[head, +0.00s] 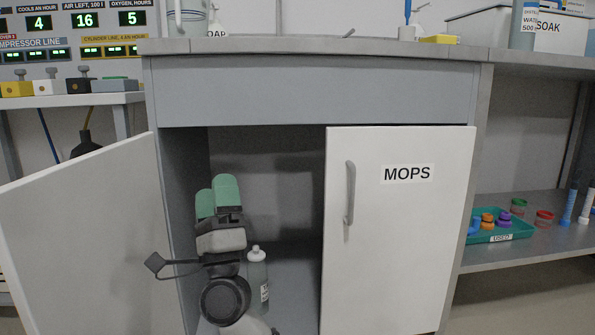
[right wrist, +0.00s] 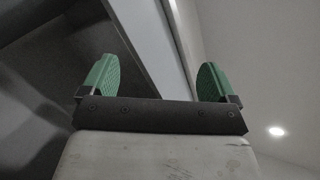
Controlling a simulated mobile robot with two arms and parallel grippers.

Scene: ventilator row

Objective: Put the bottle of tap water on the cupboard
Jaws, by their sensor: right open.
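A grey cupboard (head: 310,95) stands in front of me. Its left door (head: 80,225) is swung open, and its right door (head: 400,240), marked MOPS, is shut. A pale bottle with a white cap (head: 258,278) stands inside the open half, partly hidden by my right arm; its label is too small to read. Another bottle (head: 523,25), its label showing WATER 500, stands at the right on the worktop. My right gripper (head: 216,197) is at the open half, left of and above the bottle inside. The right wrist view shows its green fingers (right wrist: 157,80) apart, with nothing held.
The cupboard top carries a soap container and a yellow item (head: 440,39). A teal tray (head: 500,237) marked USED lies on the low shelf at right. The open door bounds my right arm on the left, the shut door on the right.

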